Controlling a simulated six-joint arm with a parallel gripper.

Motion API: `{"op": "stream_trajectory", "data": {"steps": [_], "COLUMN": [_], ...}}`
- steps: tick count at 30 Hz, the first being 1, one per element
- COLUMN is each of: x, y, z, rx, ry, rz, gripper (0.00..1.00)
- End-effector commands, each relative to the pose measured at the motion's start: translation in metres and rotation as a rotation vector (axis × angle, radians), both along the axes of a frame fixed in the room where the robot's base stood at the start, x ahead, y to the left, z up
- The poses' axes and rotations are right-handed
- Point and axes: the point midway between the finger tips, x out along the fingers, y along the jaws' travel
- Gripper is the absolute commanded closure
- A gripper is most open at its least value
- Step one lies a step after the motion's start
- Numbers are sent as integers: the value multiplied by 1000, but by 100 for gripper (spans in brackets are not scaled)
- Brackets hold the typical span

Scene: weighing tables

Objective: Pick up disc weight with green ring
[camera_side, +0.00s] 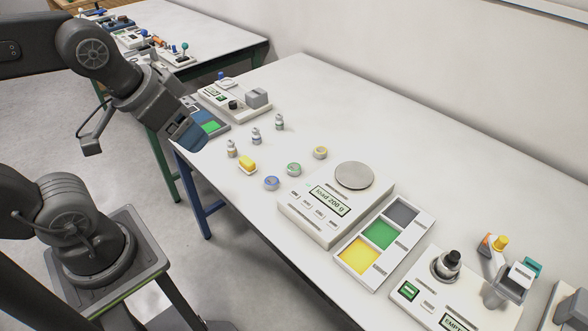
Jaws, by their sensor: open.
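The disc weight with a green ring (294,169) lies flat on the white table, between a disc with a blue ring (271,183) and a disc with a yellow ring (320,153). It is left of the scale and nothing touches it. My gripper (190,132) is at the upper left, above the table's near left edge, well apart from the disc. It is open, with nothing seen in it; its fingertips are hard to make out against the blue tray behind.
A scale (318,232) reading "load 200 g" stands right of the discs, beside a tray with grey, green and yellow compartments (342,257). The far middle of the table is clear.

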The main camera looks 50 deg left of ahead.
Motion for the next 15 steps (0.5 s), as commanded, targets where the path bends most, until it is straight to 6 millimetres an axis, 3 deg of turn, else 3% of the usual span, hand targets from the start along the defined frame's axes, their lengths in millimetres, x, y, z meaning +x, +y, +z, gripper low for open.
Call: {"op": "stream_trajectory", "data": {"steps": [5, 10, 15], "x": [30, 85, 145], "y": [3, 8, 17], "z": [7, 8, -8], "rx": [-54, -140, -213], "ry": [54, 138, 216], "rz": [120, 339, 573], "gripper": [29, 29, 29]}}
